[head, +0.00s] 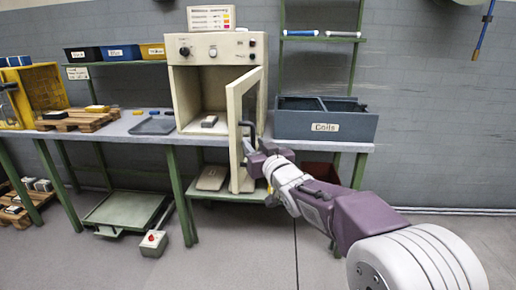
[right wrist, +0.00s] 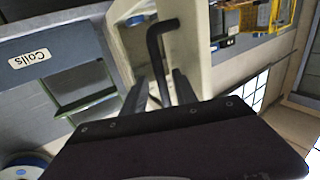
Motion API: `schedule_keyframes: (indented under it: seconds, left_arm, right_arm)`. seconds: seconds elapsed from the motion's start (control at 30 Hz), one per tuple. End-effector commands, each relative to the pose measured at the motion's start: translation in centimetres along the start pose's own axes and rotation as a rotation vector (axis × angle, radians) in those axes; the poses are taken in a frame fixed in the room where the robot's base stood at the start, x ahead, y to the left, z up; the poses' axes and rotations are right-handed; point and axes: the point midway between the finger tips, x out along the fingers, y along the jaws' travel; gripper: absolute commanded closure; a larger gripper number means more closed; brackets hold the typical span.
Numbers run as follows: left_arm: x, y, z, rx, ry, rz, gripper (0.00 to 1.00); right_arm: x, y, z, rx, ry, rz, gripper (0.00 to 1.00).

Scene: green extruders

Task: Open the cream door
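The cream door (head: 239,120) stands ajar on the right side of the cream cabinet (head: 186,92), swung out towards me. It shows edge-on and partly from its outer face, with a dark bent handle (head: 246,133). My right gripper (head: 258,158) is at the lower part of this handle, on the door's outer side. In the right wrist view the black handle (right wrist: 155,45) runs down between my two fingers (right wrist: 164,88), which stand apart with a gap showing beside the bar. The cream door (right wrist: 190,45) lies behind it. My left gripper is not in view.
A grey-blue bin labelled "Coils" (head: 325,122) stands on the bench right of the door. The floor in front (head: 240,240) is mostly clear.

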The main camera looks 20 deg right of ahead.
Motion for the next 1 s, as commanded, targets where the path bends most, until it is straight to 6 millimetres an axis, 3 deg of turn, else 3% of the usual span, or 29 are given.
schedule_keyframes:
  seconds: [0.3, 0.5, 1.0]
  left_arm:
    - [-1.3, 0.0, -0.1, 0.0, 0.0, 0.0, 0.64]
    - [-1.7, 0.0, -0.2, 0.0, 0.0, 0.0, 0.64]
    - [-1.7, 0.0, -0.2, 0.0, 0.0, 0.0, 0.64]
  right_arm:
    - [-5.8, 0.1, -0.4, -0.001, 0.003, 0.003, 0.66]
    - [-8.3, 0.1, -0.2, 0.0, 0.003, 0.002, 0.66]
    - [-8.3, -0.6, 0.6, 0.004, -0.013, -0.015, 0.66]
